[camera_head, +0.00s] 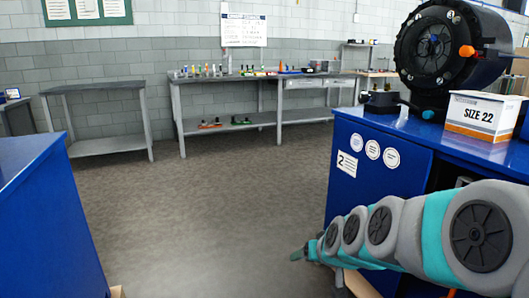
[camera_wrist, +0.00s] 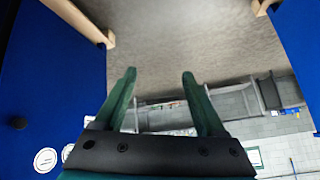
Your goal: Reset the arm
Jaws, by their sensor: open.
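My gripper (camera_wrist: 157,92) is open in the wrist view. Its two green fingers stand apart with nothing between them. The wrist picture is turned upside down, with the floor at the top and the far wall at the bottom. In the head view my grey and teal arm stretches in from the right edge, low in front of the blue cabinet. My gripper's tip (camera_head: 298,254) shows small at the arm's far end, over the floor of the aisle.
Another blue cabinet (camera_head: 40,220) stands left. The floor (camera_head: 200,200) between is clear. Grey workbenches (camera_head: 230,120) line the back wall.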

